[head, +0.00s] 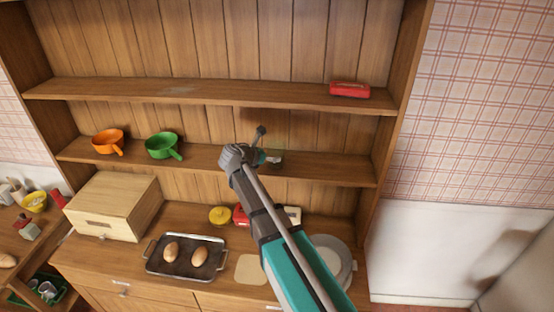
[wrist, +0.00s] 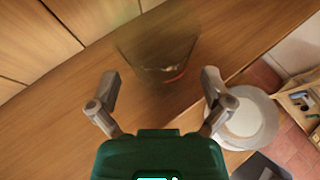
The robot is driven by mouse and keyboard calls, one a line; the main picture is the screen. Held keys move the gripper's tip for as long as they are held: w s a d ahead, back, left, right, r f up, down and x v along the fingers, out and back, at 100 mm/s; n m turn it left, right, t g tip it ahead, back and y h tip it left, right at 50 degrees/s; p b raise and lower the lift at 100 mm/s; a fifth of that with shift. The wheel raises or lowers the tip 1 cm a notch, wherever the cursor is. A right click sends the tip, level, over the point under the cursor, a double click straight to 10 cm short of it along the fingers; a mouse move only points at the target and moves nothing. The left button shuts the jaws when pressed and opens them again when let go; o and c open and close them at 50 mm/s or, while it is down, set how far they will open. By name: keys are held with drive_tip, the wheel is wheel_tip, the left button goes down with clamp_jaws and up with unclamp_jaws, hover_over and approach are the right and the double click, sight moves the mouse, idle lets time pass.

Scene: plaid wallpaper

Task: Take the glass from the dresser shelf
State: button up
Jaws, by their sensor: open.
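The glass (wrist: 155,55) is clear and faintly tinted, on the lower dresser shelf (wrist: 60,105). In the wrist view it is just ahead of my gripper (wrist: 160,88), whose two fingers are spread apart with nothing between them. The glass lies beyond the fingertips, roughly centred on the gap. In the head view my gripper (head: 267,146) reaches to the lower shelf (head: 320,170), and the glass (head: 278,148) is only a faint shape beside the fingers. Whether a finger touches it cannot be told.
An orange pan (head: 108,141) and a green pan (head: 163,146) stand left on the same shelf. A red object (head: 349,90) is on the shelf above. Below are a tray (head: 160,268) with two egg-like items, a wooden box (head: 112,205) and plates (head: 341,262). The shelf's right end is clear.

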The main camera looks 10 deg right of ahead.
drive_tip(key=shift+b+x, duration=0.65)
drive_tip(key=shift+x, duration=1.3)
drive_tip(key=c, duration=0.9)
drive_tip(key=shift+r, duration=0.15)
